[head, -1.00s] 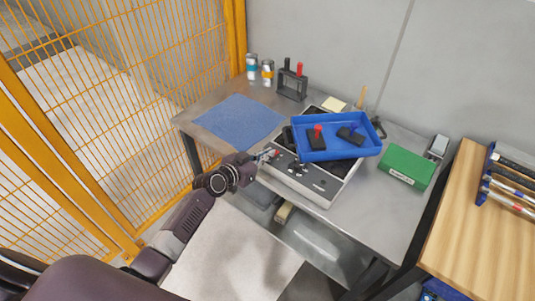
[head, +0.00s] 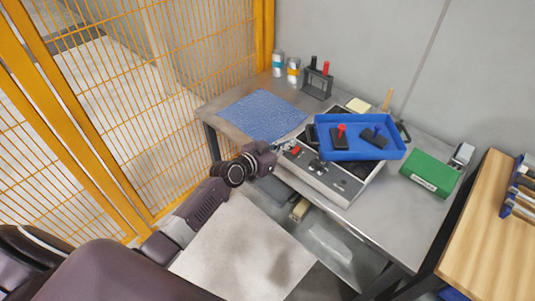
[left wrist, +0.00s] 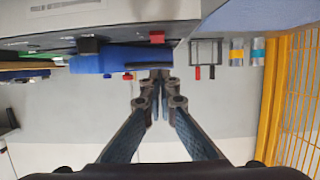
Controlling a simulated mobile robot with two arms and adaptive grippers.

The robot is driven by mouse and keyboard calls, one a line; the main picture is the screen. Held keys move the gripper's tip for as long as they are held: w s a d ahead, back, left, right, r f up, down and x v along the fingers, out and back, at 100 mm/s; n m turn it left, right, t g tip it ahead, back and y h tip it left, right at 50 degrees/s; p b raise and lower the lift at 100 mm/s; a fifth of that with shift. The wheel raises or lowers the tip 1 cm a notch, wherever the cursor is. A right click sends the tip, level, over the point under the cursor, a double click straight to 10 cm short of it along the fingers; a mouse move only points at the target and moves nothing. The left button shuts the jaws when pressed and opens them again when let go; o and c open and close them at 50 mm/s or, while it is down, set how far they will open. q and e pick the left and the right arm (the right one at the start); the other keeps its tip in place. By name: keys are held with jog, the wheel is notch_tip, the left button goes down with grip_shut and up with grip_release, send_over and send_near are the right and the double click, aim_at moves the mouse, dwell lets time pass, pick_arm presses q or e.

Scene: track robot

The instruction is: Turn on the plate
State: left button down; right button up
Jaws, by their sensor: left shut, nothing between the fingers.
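The plate is a grey box-shaped device (head: 327,183) on the metal table, with a dark front panel carrying a red switch (head: 295,151) at its left end and dark knobs. The red switch also shows in the left wrist view (left wrist: 157,37), along with a black knob (left wrist: 88,44). My left gripper (head: 284,146) is at the panel's left end, close beside the red switch; whether it touches is unclear. In the left wrist view its fingers (left wrist: 158,76) are together and empty. My right gripper is not in view.
A blue tray (head: 334,153) holding two dark joystick-like items lies over the device's top. A blue mat (head: 262,115), two cans (head: 293,71), a black rack (head: 316,86) and a green box (head: 430,173) share the table. A yellow mesh fence (head: 190,70) stands left.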

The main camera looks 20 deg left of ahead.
pick_arm(q)
jog(key=f+b+v, duration=0.1)
jog(key=v, duration=0.9)
jog(key=shift+s+f+b, duration=0.2)
jog(key=shift+f+b, duration=0.15)
jog(key=shift+f, duration=0.1)
jog(key=s+a+f+n+g+y, duration=0.1)
jog(key=s+a+f+g, duration=0.1)
jog(key=s+f, duration=0.65)
jog(key=s+a+f+n+g+y, duration=0.1)
jog(key=s+f+g+y, duration=0.15)
jog(key=f, duration=1.15)
jog(key=s+a+f+g+y, duration=0.15)
jog(key=s+f, duration=0.45)
jog(key=f, duration=0.6)
jog(key=s+d+f+g, duration=0.1)
jog(key=s+f, duration=0.4)
jog(key=s, duration=0.6)
jog(key=s+d+f+g, duration=0.2)
jog(key=s+f, duration=0.3)
jog(key=s, duration=0.6)
jog(key=s+d+f+g, duration=0.1)
jog(key=s+f+g, duration=0.2)
jog(key=s, duration=0.7)
notch_tip(320, 180, down, 3)
jog(key=shift+s+d+r+g, duration=0.15)
jog(key=shift+s+d+g, duration=0.15)
jog(key=shift+s+g, duration=0.1)
